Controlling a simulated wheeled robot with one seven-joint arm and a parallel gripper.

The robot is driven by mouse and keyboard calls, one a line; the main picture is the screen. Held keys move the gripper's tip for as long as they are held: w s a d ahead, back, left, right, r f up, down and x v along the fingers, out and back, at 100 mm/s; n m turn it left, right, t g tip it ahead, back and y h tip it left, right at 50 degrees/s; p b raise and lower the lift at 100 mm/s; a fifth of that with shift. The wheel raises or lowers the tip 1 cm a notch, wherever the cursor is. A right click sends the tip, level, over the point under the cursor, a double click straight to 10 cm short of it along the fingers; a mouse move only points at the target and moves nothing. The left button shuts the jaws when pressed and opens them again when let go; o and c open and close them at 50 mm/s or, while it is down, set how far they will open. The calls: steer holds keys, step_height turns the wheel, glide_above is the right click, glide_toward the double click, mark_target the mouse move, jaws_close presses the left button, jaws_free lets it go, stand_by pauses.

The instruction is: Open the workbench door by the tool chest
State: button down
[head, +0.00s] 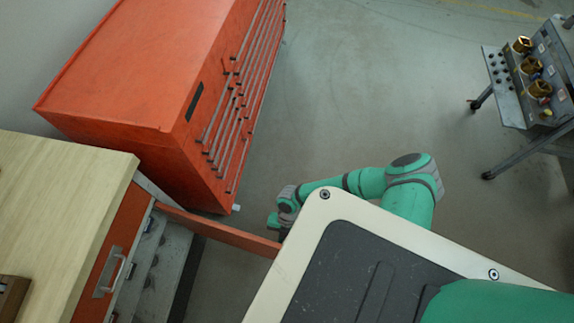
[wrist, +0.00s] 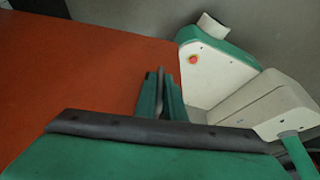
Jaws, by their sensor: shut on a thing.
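The workbench door (head: 222,233) is an orange panel that stands swung out from the workbench (head: 65,180), beside the tool chest (head: 150,65). Grey shelving inside the bench shows past it. My gripper (head: 281,231) is at the door's free end, far from its hinge side. In the wrist view the orange door face (wrist: 80,75) fills the left. My gripper (wrist: 161,102) is shut there on a thin grey piece at the door's edge, which looks like the door handle (wrist: 160,77). Most of the handle is hidden by the fingers.
The orange tool chest stands close behind the door. Another orange front with a metal handle (head: 112,272) is on the bench's near side. A grey wheeled stand with brass valves (head: 533,68) is at the far right. The floor between chest and stand is clear.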

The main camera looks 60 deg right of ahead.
steer(key=shift+w+d, duration=0.15)
steer(key=shift+d, duration=0.2)
steer(key=c, duration=1.8)
jaws_free()
steer(key=shift+c, duration=0.2)
steer(key=s+v, duration=0.1)
steer(key=v, duration=0.9)
steer(key=shift+w+r, duration=0.35)
steer(key=shift+w, duration=0.1)
steer(key=shift+w+d, duration=0.1)
